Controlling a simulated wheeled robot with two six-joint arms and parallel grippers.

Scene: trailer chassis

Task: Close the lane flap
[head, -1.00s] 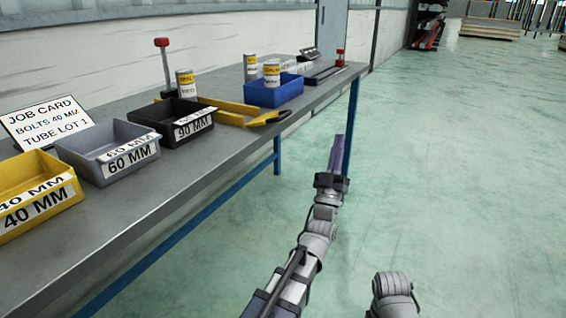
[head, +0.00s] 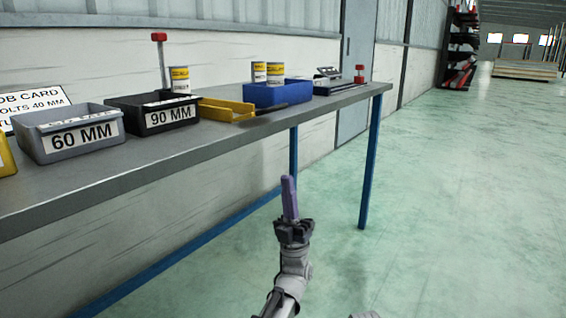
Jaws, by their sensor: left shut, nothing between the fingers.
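My left gripper (head: 289,190) points up in front of the bench, its purple-tipped fingers shut and empty. It appears below the bench's front edge in the picture and apart from the bench. I cannot clearly make out a lane flap. A small device with a tilted dark plate (head: 328,73) stands at the bench's far right end, but I cannot tell if that plate is the flap. My right gripper is out of view; only a bit of my right arm shows at the bottom edge.
The grey bench (head: 190,152) carries a grey 60 MM bin (head: 50,145), a black 90 MM bin (head: 135,123), a yellow tray (head: 222,108), a blue bin (head: 279,94), several cans and a red-topped post (head: 160,60). Blue legs (head: 370,165) support it. Green floor (head: 460,190) is clear at right.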

